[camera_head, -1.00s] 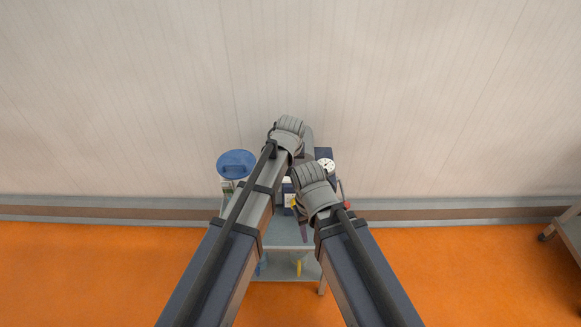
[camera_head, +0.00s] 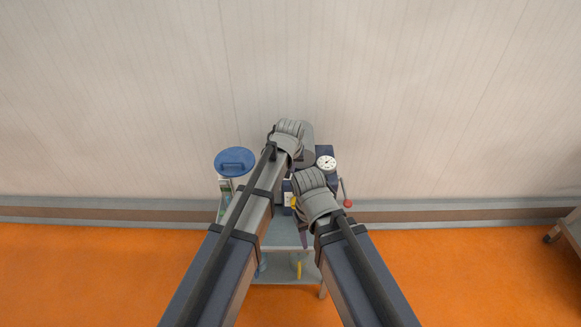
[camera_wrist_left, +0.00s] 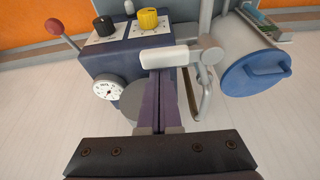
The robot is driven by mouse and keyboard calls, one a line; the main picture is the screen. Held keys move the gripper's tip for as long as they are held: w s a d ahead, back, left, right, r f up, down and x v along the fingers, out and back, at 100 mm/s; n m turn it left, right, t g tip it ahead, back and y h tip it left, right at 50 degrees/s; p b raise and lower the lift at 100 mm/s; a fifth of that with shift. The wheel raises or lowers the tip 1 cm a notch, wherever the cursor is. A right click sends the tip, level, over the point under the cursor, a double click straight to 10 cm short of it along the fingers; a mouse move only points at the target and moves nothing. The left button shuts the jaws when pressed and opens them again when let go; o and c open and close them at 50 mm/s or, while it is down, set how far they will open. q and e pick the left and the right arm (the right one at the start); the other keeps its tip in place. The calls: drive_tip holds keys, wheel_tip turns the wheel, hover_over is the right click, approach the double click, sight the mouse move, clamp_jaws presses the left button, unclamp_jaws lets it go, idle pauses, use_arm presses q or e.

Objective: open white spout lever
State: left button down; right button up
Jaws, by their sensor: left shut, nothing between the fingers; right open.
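The white spout lever (camera_wrist_left: 172,58) is a pale bar on a grey pivot in the left wrist view. It lies across the front of a dark blue machine (camera_wrist_left: 120,62). My left gripper (camera_wrist_left: 161,78) has its purple fingers together just below the lever; I cannot tell whether they touch it. In the head view my left forearm and wrist hide its fingers and the lever. My right gripper (camera_head: 302,236) shows at the front of the machine, with part of a purple finger pointing down; it is open and seems empty.
The machine carries a white dial (camera_wrist_left: 109,89), a yellow knob (camera_wrist_left: 148,18), a black knob (camera_wrist_left: 104,26) and a red ball handle (camera_wrist_left: 54,26).

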use_arm(q)
drive_tip(key=shift+s+m, duration=0.3)
drive_tip(key=shift+m, duration=0.3)
drive_tip(key=s+m, duration=0.1)
drive_tip(key=m+h, duration=0.1)
drive_tip(key=m, duration=0.1)
drive_tip(key=shift+s, duration=0.4)
drive_tip(key=s+a+m+g+h, duration=0.2)
drive_tip(key=s+a+m+g, duration=0.1)
drive_tip(key=m, duration=0.7)
drive_tip(key=shift+s+a+m+h, duration=0.35)
drive_tip(key=shift+s+a, duration=0.25)
drive_tip(key=shift+s, duration=0.5)
drive_tip(key=shift+a, duration=0.15)
